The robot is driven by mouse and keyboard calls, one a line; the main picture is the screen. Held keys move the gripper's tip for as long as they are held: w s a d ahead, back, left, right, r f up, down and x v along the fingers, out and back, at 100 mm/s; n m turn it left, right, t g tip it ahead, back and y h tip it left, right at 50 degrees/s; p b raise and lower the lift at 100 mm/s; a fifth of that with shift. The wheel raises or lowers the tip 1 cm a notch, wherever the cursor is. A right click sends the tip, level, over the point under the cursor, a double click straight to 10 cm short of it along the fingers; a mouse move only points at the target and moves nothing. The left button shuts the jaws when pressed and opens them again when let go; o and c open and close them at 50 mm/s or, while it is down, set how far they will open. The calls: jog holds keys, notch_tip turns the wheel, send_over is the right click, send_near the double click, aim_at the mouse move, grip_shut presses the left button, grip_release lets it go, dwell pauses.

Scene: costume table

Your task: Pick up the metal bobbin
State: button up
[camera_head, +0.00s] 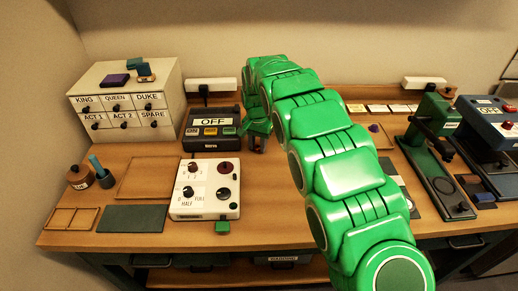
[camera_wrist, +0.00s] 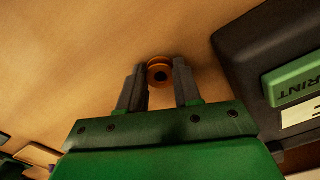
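The metal bobbin (camera_wrist: 160,73) is a small copper-coloured spool with a dark centre hole in the wrist view. It lies at the tips of my gripper (camera_wrist: 160,72), between the two dark fingers. The fingers are apart, one on each side of the bobbin and very close to it; firm contact does not show. In the head view my gripper (camera_head: 257,145) points down at the wooden table, just right of the black label printer. The bobbin cannot be made out clearly there.
The black printer (camera_head: 212,140) stands close beside my gripper, on the right in the wrist view (camera_wrist: 262,50). A white knob box (camera_head: 206,203) is in front. A drawer cabinet (camera_head: 125,127) stands back left. A green press (camera_head: 432,160) is at right. Bare wood surrounds the bobbin's other side.

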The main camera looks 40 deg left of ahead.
jog(key=c, duration=0.4)
jog(key=shift+r, duration=0.1)
jog(key=shift+r, duration=1.65)
jog(key=shift+s+d+r, duration=0.5)
jog(key=shift+d+r, duration=0.2)
jog(key=shift+r, duration=0.2)
jog(key=s+d+r, duration=0.7)
jog(key=d, duration=0.2)
jog(key=shift+s+d+r, duration=0.2)
jog(key=shift+d+r, duration=0.15)
jog(key=shift+r, duration=0.05)
